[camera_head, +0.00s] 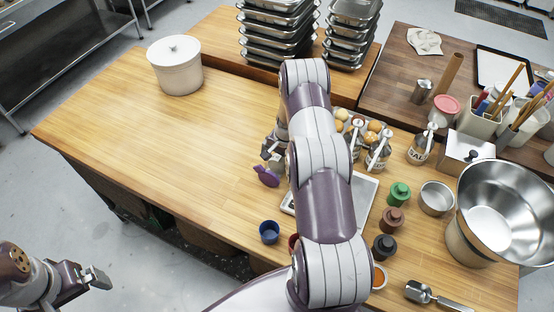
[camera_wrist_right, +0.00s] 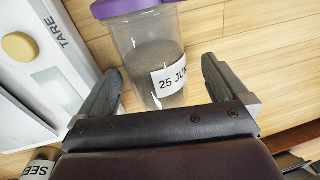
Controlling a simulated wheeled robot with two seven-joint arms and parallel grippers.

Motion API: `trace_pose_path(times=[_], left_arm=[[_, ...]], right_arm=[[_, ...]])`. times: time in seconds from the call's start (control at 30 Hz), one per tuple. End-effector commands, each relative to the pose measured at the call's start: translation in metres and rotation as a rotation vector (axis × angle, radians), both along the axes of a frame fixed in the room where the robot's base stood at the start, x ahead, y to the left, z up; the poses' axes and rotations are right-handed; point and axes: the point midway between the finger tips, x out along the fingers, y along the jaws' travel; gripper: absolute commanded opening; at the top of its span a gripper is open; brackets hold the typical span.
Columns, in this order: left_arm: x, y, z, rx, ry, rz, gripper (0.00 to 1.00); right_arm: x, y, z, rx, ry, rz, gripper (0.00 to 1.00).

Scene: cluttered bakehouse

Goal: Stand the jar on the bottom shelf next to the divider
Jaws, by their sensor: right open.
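The jar (camera_wrist_right: 147,62) is clear with a purple lid (camera_wrist_right: 130,7), dark contents and a white "25 JUN" label. In the right wrist view it appears between the fingers of my right gripper (camera_wrist_right: 160,78), which are apart; I see no firm contact. In the head view only its purple lid (camera_head: 267,177) shows clearly beside my right gripper (camera_head: 270,153), partly hidden by my arm. My left gripper (camera_head: 98,279) is over the floor at lower left, away from the jar; its opening is unclear. I cannot make out the bottom shelf or divider.
A white scale marked "TARE" (camera_wrist_right: 45,75) is close left of the jar in the wrist view. A blue cup (camera_head: 269,231), several small coloured pots and a large steel bowl (camera_head: 508,212) crowd the right. A white lidded pot (camera_head: 175,66) stands at back left. The table's left half is clear.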

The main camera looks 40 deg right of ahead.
Motion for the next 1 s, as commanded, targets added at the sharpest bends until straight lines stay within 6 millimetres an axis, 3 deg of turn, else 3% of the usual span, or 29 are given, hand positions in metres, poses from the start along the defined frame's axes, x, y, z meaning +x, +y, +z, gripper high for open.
trace_pose_path(times=[0.13, 0.33, 0.53, 0.83, 1.0], left_arm=[[0.000, 0.000, 0.007, 0.000, 0.001, 0.000, 1.00], [0.000, 0.000, 0.005, 0.000, 0.001, 0.000, 1.00], [0.000, 0.000, 0.005, 0.000, 0.001, 0.000, 1.00], [0.000, 0.000, 0.004, 0.000, 0.001, 0.000, 1.00], [0.000, 0.000, -0.006, 0.000, 0.001, 0.000, 1.00]], right_arm=[[0.002, 0.000, -0.015, -0.001, -0.002, -0.002, 1.00], [0.002, 0.000, -0.017, -0.001, -0.002, -0.001, 1.00], [0.002, 0.000, -0.017, -0.001, -0.002, -0.001, 0.35], [0.003, 0.000, -0.014, -0.002, -0.003, -0.001, 0.34], [0.004, -0.001, 0.000, -0.003, -0.005, -0.001, 0.34]])
